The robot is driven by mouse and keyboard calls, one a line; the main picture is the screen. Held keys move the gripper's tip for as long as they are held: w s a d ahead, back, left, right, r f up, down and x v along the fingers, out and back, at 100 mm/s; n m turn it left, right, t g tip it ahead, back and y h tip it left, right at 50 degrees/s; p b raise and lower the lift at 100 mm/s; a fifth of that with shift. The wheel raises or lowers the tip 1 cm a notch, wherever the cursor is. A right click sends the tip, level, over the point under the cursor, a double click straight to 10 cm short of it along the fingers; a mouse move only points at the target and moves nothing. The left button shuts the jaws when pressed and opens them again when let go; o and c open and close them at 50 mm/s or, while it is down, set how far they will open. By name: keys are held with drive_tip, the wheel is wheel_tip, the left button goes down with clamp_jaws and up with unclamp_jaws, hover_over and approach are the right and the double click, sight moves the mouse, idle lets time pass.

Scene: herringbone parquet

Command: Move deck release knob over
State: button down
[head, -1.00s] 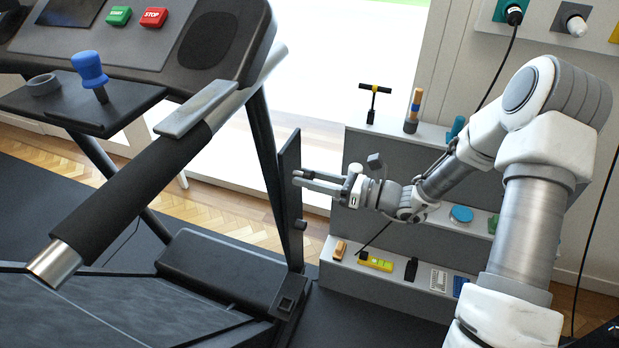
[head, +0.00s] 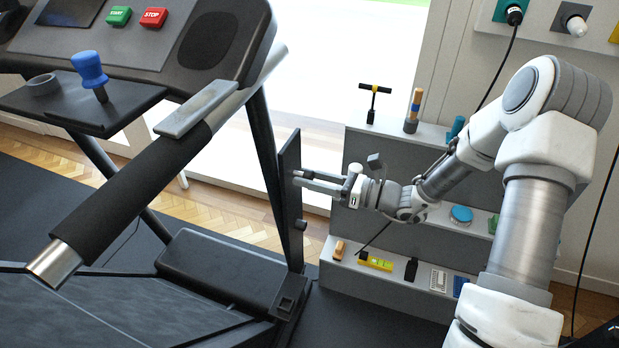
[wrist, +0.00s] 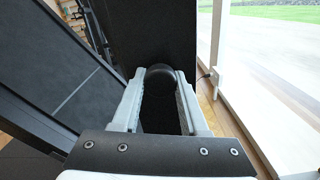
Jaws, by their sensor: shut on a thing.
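My gripper (head: 297,179) reaches left to the dark upright plate (head: 289,190) on the treadmill's side. In the wrist view the two grey fingers of my gripper (wrist: 160,80) stand on either side of a dark rounded knob (wrist: 160,71), close against the face of the dark plate (wrist: 150,35). My gripper is shut on this knob, which I take to be the deck release knob. In the head view the fingertips and the plate hide it. A small dark stub (head: 301,224) shows lower on the plate's edge, apart from the fingers.
A grey stepped shelf (head: 400,160) with several tools stands behind and below my arm. The treadmill's handrail (head: 135,190) and console (head: 150,45) are to the left. A blue-topped knob (head: 89,70) stands on the console tray.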

drive_tip(key=shift+d, duration=0.1)
drive_tip(key=shift+s+d+r+p, duration=0.1)
drive_tip(key=shift+s+d+p, duration=0.15)
drive_tip(key=shift+d+p, duration=0.45)
drive_tip(key=shift+d+f, duration=0.1)
drive_tip(key=shift+f, duration=0.1)
drive_tip(key=shift+c, duration=2.1)
unclamp_jaws()
drive_tip(key=shift+s, duration=0.1)
drive_tip(key=p+v, duration=0.2)
drive_tip(key=v, duration=1.5)
drive_tip(key=shift+d, duration=0.25)
drive_tip(key=shift+r, duration=0.1)
